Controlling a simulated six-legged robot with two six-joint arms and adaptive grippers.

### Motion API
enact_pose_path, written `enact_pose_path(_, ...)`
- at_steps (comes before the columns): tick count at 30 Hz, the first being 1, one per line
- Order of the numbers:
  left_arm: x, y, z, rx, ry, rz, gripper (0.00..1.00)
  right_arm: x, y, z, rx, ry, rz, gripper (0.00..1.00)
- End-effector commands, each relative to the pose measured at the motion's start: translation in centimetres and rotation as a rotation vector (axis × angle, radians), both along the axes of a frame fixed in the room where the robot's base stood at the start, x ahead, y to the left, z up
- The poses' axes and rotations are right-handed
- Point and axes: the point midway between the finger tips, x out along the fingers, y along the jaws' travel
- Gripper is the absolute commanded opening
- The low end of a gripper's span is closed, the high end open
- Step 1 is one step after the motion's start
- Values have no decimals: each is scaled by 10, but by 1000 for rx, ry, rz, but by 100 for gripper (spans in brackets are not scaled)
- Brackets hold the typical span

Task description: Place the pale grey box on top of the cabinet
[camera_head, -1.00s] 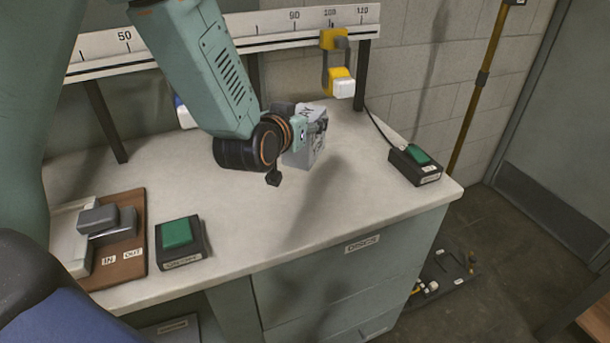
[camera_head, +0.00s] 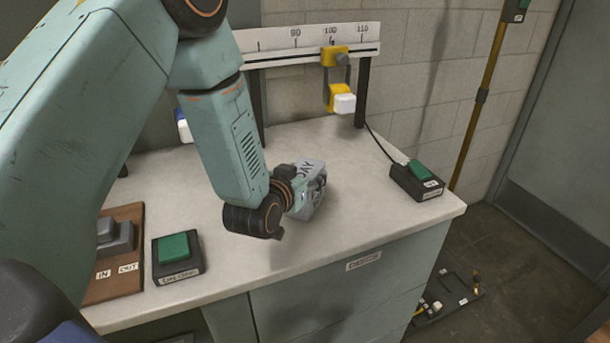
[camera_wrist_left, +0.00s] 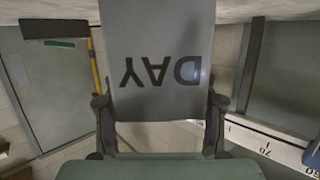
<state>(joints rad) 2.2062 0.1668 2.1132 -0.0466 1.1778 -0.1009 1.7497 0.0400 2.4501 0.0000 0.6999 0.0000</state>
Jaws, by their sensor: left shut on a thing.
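The pale grey box (camera_head: 312,176) carries dark lettering reading DAY. My left gripper (camera_head: 302,196) is shut on it, over the right half of the white top of the cabinet (camera_head: 345,237). In the left wrist view the box (camera_wrist_left: 160,60) sits between the two fingers of my left gripper (camera_wrist_left: 160,122), its lettering upside down. The box looks tilted in the head view. Its underside is hidden, so I cannot tell whether it touches the top. My right gripper is not in view.
A green-button box (camera_head: 178,258) and a brown IN/OUT board (camera_head: 118,280) are at the left. Another green-button box (camera_head: 417,181) is at the right end. A ruler rail (camera_head: 300,40) with a yellow slider (camera_head: 335,95) stands behind. The top's front right is clear.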

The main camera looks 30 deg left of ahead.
Motion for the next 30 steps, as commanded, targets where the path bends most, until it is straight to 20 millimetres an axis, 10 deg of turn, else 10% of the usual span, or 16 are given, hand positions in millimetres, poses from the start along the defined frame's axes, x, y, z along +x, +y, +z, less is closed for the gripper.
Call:
enact_pose_path(6, 2, 0, 1, 0, -2, 0, 16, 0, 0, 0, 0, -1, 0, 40)
enact_pose_path(7, 2, 0, 0, 0, -1, 0, 59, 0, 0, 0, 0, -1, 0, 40)
enact_pose_path(15, 2, 0, 1, 0, 0, 0, 80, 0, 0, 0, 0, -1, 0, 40)
enact_pose_path(30, -16, -1, 7, -2, 2, 1, 80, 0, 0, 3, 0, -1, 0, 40)
